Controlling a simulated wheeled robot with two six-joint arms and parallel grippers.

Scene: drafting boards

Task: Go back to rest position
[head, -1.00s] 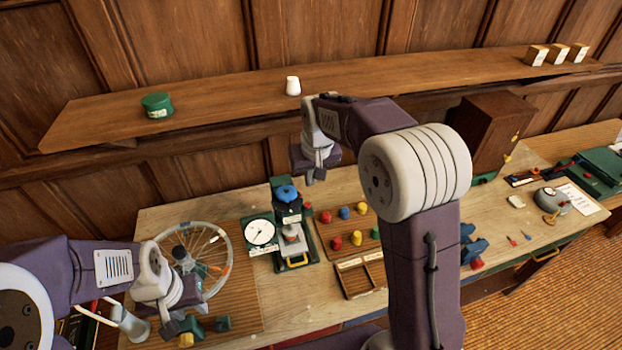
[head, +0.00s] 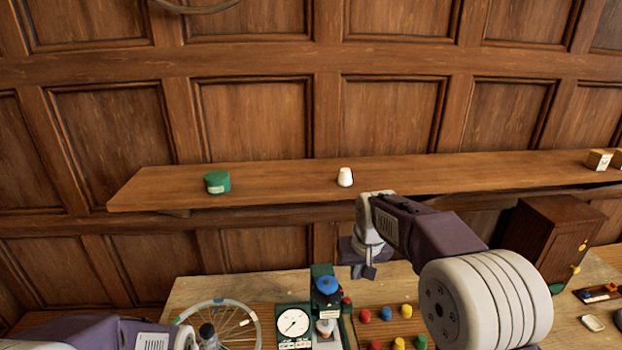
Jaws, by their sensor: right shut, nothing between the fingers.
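My right gripper (head: 363,271) hangs pointing down over the back of the workbench, below the wall shelf. It is shut and empty, apart from the colored pegs below it. My left arm shows at the bottom left edge, and its gripper is out of the picture.
A wall shelf (head: 270,182) carries a green round tin (head: 217,182), a white small pot (head: 345,177) and boxes (head: 598,160). On the bench (head: 200,289) are a spoked wheel (head: 240,318), a dial gauge (head: 293,322), a blue-topped press (head: 327,290) and colored pegs (head: 386,313). A wooden cabinet (head: 550,240) stands right.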

